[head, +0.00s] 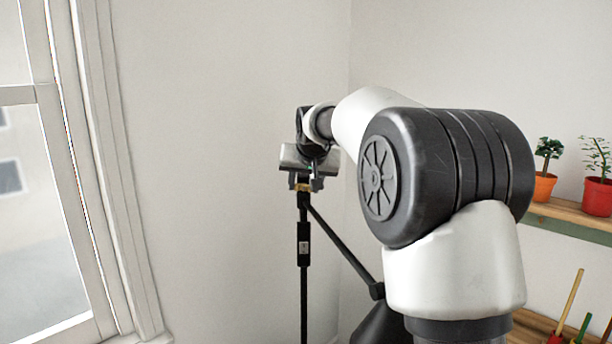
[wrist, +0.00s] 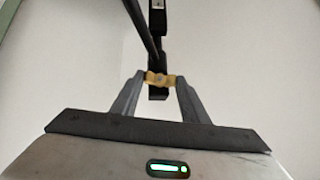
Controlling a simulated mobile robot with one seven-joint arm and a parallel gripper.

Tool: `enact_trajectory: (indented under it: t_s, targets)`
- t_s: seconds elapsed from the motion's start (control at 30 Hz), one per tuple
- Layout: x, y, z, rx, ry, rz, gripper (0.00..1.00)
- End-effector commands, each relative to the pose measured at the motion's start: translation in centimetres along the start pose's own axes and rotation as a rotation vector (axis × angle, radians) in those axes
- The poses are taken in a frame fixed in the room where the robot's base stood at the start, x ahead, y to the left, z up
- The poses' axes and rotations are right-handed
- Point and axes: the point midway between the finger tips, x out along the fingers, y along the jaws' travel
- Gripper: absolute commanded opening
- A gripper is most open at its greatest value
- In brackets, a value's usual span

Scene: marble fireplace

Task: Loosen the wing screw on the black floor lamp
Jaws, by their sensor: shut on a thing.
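The black floor lamp (head: 304,255) stands in the corner, with a thin upright pole and a slanting black arm that runs down to a dark shade at lower right. A small brass-coloured wing screw (head: 302,187) sits at the joint of pole and arm. My gripper (head: 304,186) is at that joint, reaching down from above. In the wrist view the two fingers of my gripper (wrist: 159,80) are closed on the wings of the wing screw (wrist: 160,79), one finger at each side. The gripper body hides the part above the joint in the head view.
A window (head: 40,190) with a white frame is at the left. A shelf (head: 565,212) at the right holds potted plants (head: 597,196). A lower wooden shelf with coloured sticks is at bottom right. Bare walls surround the lamp; the space left of its pole is clear.

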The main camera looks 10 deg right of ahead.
Motion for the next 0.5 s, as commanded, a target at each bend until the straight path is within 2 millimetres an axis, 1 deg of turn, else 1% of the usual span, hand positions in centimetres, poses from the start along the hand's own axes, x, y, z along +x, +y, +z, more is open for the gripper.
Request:
enact_trajectory:
  t_s: [0.03,0.23,0.5]
  targets:
    - [-0.13,-0.32,-0.13,-0.022,0.001,0.017,0.18]
    - [-0.06,-0.33,-0.11,-0.077,0.003,0.073,0.18]
    - [-0.03,-0.27,-0.08,-0.100,0.003,0.100,0.18]
